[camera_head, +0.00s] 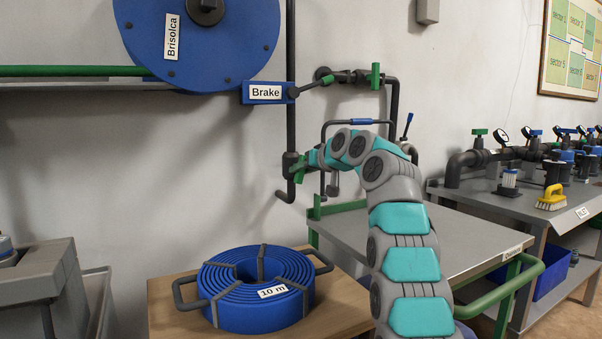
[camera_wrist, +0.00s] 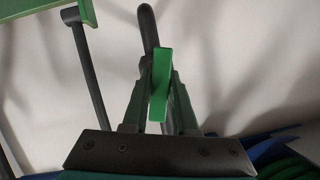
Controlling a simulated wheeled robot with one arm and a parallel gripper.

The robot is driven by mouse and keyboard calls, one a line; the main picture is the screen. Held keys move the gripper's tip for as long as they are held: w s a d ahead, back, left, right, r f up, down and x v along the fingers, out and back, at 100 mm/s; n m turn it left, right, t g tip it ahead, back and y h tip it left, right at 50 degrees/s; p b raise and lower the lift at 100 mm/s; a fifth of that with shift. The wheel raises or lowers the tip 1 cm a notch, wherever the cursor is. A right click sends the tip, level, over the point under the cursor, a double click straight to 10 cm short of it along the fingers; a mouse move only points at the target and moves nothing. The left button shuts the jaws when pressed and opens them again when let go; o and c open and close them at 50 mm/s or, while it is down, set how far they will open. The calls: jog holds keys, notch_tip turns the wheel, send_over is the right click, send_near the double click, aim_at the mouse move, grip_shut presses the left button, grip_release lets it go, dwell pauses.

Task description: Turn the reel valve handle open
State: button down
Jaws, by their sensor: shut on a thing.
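The green reel valve handle (camera_head: 298,168) sits low on the dark vertical pipe under the blue reel. My gripper (camera_head: 306,160) reaches it from the right, with my teal and grey arm curving up over the steel cart. In the wrist view my gripper (camera_wrist: 160,88) has its two fingers on either side of the green handle (camera_wrist: 160,84), shut on it. The handle stands near upright between the fingers there, with a dark pipe behind it. The valve body is partly hidden by the fingers and handle.
The blue reel (camera_head: 215,45) and Brake block (camera_head: 268,92) are above. Another green handle (camera_head: 376,76) is on the upper pipe. A coiled blue hose (camera_head: 240,300) lies on a wooden table below. A steel cart (camera_head: 470,240) stands under my arm.

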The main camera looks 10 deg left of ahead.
jog(key=shift+f+n+t+h+b, duration=0.1)
jog(key=shift+n+t+h+b, duration=0.35)
jog(key=shift+n+h, duration=0.5)
jog(key=shift+n, duration=0.45)
jog(key=c, duration=0.7)
grip_release()
jog(key=b+v, duration=0.2)
jog(key=v, duration=0.5)
jog(key=shift+s+d+b, duration=0.2)
jog(key=shift+s+b, duration=0.15)
